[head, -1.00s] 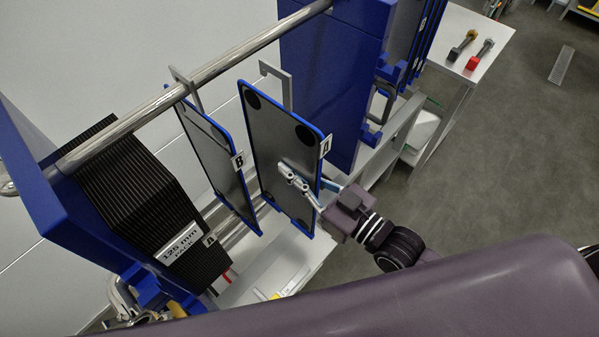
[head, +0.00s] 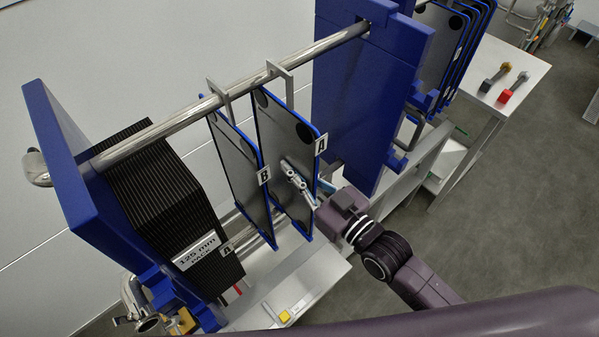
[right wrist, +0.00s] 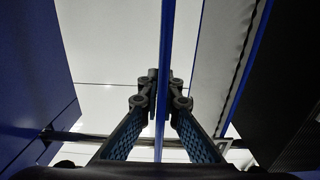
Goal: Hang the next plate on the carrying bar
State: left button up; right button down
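Plate A (head: 280,135), dark with a blue rim and a white "A" label, hangs upright near the carrying bar (head: 325,46). Its grey hook (head: 284,82) overlaps the bar in the head view; I cannot tell whether it rests on it. My right gripper (head: 297,180) is shut on plate A's edge. In the right wrist view the fingers (right wrist: 161,98) pinch the thin blue edge (right wrist: 166,50) from both sides. Plate B (head: 233,155) hangs by its hook (head: 217,97) on the bar, just left of plate A. My left gripper is not in view.
The black 125 mm pack (head: 165,205) stands at left against the blue end plate (head: 68,165). A blue frame block (head: 365,95) stands right of plate A. More plates (head: 445,50) sit behind it. A white side table (head: 520,68) holds two bolt-like tools.

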jog(key=shift+w+a+f+b, duration=0.25)
jog(key=shift+w+a, duration=0.25)
jog(key=shift+w, duration=0.2)
jog(key=shift+w+a+f+b, duration=0.25)
jog(key=shift+w+a, duration=0.3)
jog(key=shift+w, duration=0.15)
jog(key=shift+w+a+f+b, duration=0.15)
jog(key=shift+w+a+b, duration=0.1)
jog(key=shift+w+a, duration=0.35)
jog(key=shift+w+d, duration=0.1)
jog(key=c, duration=2.1)
grip_release()
jog(key=v, duration=1.2)
jog(key=shift+f, duration=0.1)
